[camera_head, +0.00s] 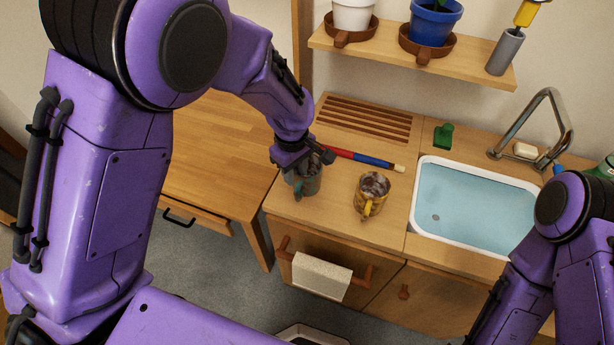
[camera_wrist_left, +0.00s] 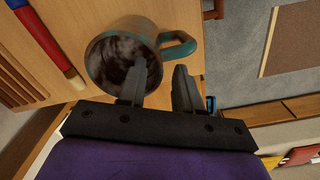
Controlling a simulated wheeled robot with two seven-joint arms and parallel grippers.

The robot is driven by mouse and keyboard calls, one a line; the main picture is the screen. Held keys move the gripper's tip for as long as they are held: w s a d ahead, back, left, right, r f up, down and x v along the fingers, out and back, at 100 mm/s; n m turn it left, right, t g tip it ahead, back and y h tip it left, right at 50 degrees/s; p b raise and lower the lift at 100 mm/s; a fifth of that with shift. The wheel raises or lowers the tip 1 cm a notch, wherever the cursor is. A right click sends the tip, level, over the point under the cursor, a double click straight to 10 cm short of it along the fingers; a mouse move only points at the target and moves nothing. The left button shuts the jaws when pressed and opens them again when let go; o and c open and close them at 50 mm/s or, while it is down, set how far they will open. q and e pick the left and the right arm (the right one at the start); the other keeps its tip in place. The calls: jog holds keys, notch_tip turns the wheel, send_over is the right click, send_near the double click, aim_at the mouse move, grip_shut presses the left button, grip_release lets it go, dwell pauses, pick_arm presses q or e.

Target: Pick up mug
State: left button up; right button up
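A grey-green mug (camera_head: 310,183) stands on the wooden counter, with my left gripper (camera_head: 306,160) right over it and partly hiding it. In the left wrist view the mug (camera_wrist_left: 125,45) shows its stained inside and teal handle. The fingers of my left gripper (camera_wrist_left: 160,78) are apart there. One finger overlaps the mug's opening and the other is beside its wall, below the handle. I cannot tell whether they touch it. A second, yellow mug (camera_head: 373,190) with a stained inside stands to the right, apart from the gripper. My right gripper is out of view.
A red and blue stick (camera_head: 358,157) lies behind the mugs. The sink (camera_head: 475,208) and faucet (camera_head: 540,120) are at right. A shelf (camera_head: 410,57) with pots hangs above. A cloth (camera_head: 321,276) hangs at the counter front. The wooden table (camera_head: 215,150) at left is bare.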

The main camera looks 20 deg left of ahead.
pick_arm(q)
jog(key=f, duration=0.5)
jog(key=shift+w+f, duration=0.2)
jog(key=shift+f, duration=0.15)
grip_shut()
jog(key=shift+r, duration=0.1)
jog(key=shift+r, duration=0.1)
